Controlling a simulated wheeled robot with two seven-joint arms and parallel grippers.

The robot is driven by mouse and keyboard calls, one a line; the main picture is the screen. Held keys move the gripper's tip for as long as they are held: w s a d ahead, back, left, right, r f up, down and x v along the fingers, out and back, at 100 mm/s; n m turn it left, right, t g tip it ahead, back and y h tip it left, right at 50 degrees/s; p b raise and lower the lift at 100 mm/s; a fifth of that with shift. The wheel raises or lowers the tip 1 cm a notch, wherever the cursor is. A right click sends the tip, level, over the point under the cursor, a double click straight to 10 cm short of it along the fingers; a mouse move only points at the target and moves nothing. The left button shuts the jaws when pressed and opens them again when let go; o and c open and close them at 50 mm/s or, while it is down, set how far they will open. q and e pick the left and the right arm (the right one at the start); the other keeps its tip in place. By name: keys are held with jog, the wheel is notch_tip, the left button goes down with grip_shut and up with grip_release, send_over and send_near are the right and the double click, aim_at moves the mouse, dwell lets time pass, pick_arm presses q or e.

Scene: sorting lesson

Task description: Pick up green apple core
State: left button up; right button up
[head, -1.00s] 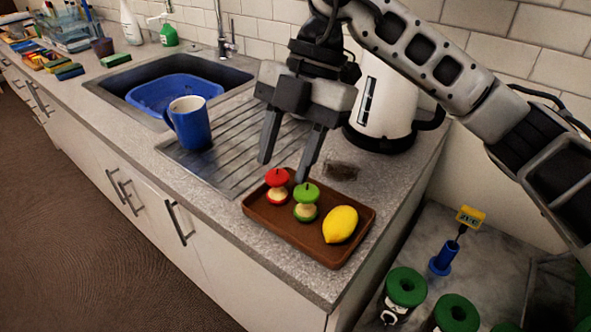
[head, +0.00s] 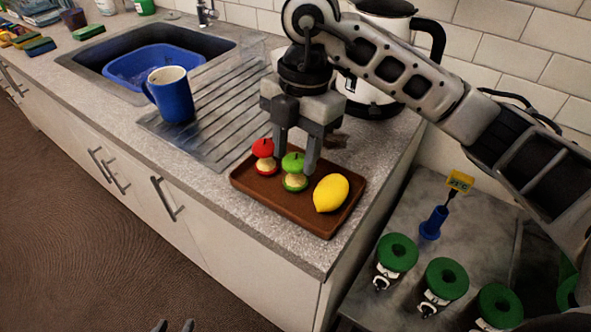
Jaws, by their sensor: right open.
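The green apple core (head: 293,163) stands upright on a brown tray (head: 262,202), between the red apple core (head: 263,148) and a yellow lemon (head: 331,193). My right gripper (head: 295,172) points down over the tray with its jaws open. One finger is on each side of the green core, the left one in the gap beside the red core. I cannot tell whether either finger touches the core. Only the fingertips of my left gripper (head: 174,326) show at the bottom edge, apart and empty, over the floor.
A blue mug (head: 171,95) stands on the draining board by the sink with a blue basin (head: 150,65). A white kettle (head: 372,90) is behind my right gripper. Green-lidded containers (head: 397,252) stand on a lower grey surface at right.

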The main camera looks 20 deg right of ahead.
aim_at(297, 158)
notch_tip(297, 158, down, 4)
jog(key=shift+f, duration=0.25)
jog(key=c, duration=0.6)
jog(key=shift+r, duration=0.1)
